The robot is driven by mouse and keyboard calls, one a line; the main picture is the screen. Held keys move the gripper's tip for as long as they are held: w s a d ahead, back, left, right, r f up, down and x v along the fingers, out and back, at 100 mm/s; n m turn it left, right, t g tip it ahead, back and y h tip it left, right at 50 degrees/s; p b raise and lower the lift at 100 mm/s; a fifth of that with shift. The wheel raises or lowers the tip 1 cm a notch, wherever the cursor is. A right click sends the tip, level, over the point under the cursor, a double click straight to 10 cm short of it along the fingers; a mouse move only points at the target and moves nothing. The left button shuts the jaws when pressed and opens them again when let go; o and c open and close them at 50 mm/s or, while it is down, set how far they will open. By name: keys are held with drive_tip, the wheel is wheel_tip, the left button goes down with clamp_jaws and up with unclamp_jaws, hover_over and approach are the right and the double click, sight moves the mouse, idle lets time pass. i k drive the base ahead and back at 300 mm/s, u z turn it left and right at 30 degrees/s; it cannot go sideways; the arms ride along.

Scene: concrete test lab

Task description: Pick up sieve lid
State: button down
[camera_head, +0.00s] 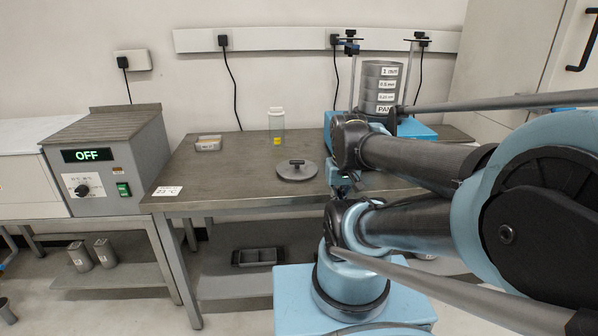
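The sieve lid (288,174) is a flat grey disc with a dark knob on top. It lies flat near the middle of the metal table (235,180), just left of my arm. A stack of grey sieves (379,84) with white labels and a part marked PAN stands on a blue shaker base (418,130) at the back right. My arm fills the right side and covers part of the shaker. I cannot make out my gripper's fingers in this view. Nothing is seen touching the lid.
A clear bottle (276,122) with a yellow label stands behind the lid. A small tray (208,143) sits at the back left of the table. A grey oven (112,155) showing OFF stands left of the table. The tabletop left of the lid is mostly clear.

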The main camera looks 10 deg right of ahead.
sight(290, 169)
drive_tip(key=z, duration=1.35)
drive_tip(key=k, duration=0.5)
drive_tip(key=u, duration=0.3)
